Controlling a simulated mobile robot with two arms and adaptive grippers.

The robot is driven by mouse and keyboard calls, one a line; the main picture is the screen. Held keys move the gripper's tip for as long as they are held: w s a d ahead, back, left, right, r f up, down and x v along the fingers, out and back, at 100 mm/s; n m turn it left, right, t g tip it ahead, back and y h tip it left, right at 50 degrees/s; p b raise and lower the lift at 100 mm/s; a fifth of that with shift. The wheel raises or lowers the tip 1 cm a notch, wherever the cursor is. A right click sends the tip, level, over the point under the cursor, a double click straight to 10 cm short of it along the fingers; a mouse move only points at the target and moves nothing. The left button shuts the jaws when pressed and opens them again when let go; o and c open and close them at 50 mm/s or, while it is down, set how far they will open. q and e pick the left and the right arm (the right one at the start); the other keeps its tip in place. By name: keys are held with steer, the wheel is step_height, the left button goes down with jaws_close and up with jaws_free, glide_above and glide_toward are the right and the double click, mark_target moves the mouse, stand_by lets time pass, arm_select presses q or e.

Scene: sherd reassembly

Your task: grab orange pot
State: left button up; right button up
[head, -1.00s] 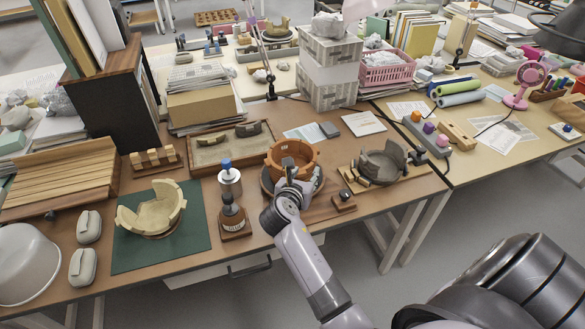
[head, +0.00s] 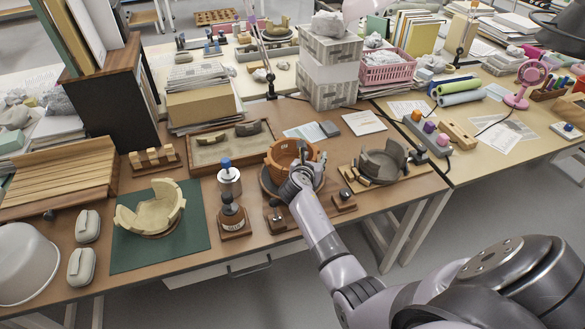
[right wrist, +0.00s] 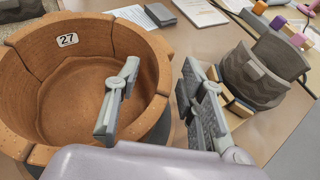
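The orange pot (head: 279,158), a broken-rimmed bowl with a "27" label inside, stands on a dark round stand on the table. It fills the left of the right wrist view (right wrist: 75,85). My right gripper (head: 304,160) is at the pot's right side. In the right wrist view the gripper (right wrist: 160,78) is open, with one finger inside the pot and the other outside, the wall between them. A gap shows beside the outer finger. The arm hides part of the pot's front in the head view. My left gripper is not in view.
A grey broken pot (head: 376,163) stands on a board to the right. A cream broken pot (head: 150,212) sits on a green mat (head: 190,245) at left. A tray (head: 205,161) with sherds lies behind.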

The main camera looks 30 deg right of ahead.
steer(key=shift+s, duration=0.1)
steer(key=shift+c, duration=0.4)
jaws_close()
stand_by(0.5)
steer(key=shift+r, duration=0.3)
steer(key=shift+w, duration=0.2)
